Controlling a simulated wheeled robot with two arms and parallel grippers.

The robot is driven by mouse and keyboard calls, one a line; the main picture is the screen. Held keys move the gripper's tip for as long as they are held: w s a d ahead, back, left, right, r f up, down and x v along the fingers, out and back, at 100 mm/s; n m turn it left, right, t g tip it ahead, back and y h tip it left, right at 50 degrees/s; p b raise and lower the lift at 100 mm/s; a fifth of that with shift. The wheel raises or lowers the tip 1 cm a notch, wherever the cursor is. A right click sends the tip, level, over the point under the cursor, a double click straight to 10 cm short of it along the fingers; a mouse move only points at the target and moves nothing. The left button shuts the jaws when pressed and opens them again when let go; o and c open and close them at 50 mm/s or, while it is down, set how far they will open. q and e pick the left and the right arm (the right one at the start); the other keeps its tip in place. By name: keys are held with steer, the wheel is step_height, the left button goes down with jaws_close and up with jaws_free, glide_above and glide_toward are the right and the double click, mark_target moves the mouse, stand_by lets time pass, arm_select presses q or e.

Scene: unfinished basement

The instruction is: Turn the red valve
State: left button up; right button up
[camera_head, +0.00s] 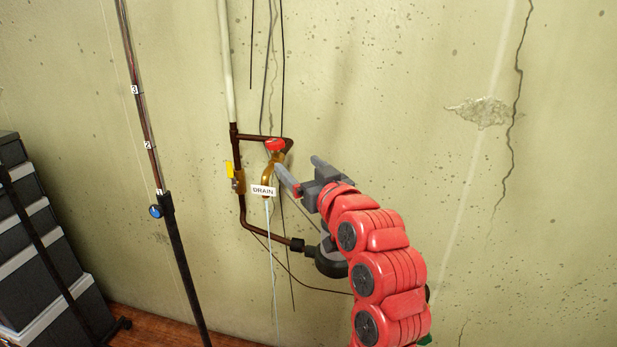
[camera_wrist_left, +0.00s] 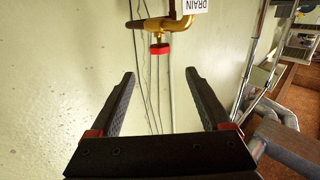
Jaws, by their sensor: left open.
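The red valve (camera_head: 275,145) is a small red handle on top of a brass drain tap (camera_head: 268,172) on the wall pipework. A white DRAIN tag (camera_head: 263,190) hangs at the tap. My left gripper (camera_head: 296,164) is open and empty, just right of the tap and slightly below the red handle in the head view. In the left wrist view, the red valve (camera_wrist_left: 159,50) shows beyond the gap between the open fingertips (camera_wrist_left: 160,74), apart from both. That view is upside down, with the tag inverted. My right gripper is not in view.
A yellow-handled valve (camera_head: 231,172) sits on the dark pipe left of the tap. Thin cables hang behind the tap. A black pole (camera_head: 180,250) with numbered marks stands farther left, near stacked dark drawers (camera_head: 45,250). The cracked wall at right is clear.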

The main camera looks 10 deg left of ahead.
arm_select(q)
steer(key=shift+v, duration=1.65)
